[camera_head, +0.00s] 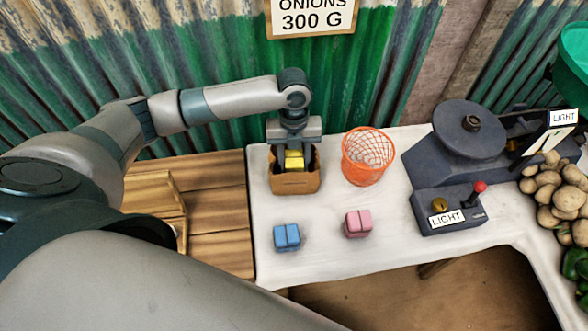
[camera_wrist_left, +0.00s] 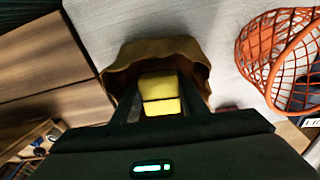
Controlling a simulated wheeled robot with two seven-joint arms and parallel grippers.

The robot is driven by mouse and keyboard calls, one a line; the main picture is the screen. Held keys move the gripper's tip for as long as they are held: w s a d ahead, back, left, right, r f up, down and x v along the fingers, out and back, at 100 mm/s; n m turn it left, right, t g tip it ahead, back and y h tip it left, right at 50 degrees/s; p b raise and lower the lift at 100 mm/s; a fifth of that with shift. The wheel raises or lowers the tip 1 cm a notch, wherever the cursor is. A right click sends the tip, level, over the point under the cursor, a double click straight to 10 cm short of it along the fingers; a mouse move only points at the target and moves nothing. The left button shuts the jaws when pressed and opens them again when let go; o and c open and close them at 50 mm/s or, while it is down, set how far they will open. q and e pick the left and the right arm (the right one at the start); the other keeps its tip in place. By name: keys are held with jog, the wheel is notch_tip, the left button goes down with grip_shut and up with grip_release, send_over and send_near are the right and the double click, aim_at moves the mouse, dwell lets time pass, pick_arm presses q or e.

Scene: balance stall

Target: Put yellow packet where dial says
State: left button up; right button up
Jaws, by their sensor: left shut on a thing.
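The yellow packet (camera_head: 294,159) is between the fingers of my left gripper (camera_head: 294,152), at the mouth of an open brown paper bag (camera_head: 295,184). In the left wrist view the packet (camera_wrist_left: 160,90) shows as two yellow blocks between the shut fingers, with the bag's rim (camera_wrist_left: 150,50) around it. I cannot tell whether it touches the bag's bottom. A dark scale with a round pan (camera_head: 470,128) stands at the right; its pale dial panel (camera_head: 553,141) is seen at a slant beside a "LIGHT" sign (camera_head: 564,117). My right gripper is out of view.
An orange wire basket (camera_head: 368,157) stands right of the bag. Blue (camera_head: 287,237) and pink (camera_head: 358,223) packets lie on the white cloth (camera_head: 320,260). A dark box with a red-knobbed lever (camera_head: 450,212) is labelled "LIGHT". Potatoes (camera_head: 557,190) lie far right.

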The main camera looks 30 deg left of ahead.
pick_arm(q)
jog(key=shift+f, duration=0.35)
jog(key=shift+f+p, duration=0.3)
jog(key=shift+f, duration=1.2)
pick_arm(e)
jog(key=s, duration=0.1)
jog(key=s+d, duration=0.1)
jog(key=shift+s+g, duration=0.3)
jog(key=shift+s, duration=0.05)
pick_arm(q)
jog(key=shift+f, duration=0.1)
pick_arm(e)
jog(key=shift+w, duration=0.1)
pick_arm(q)
jog(key=o, duration=1.3)
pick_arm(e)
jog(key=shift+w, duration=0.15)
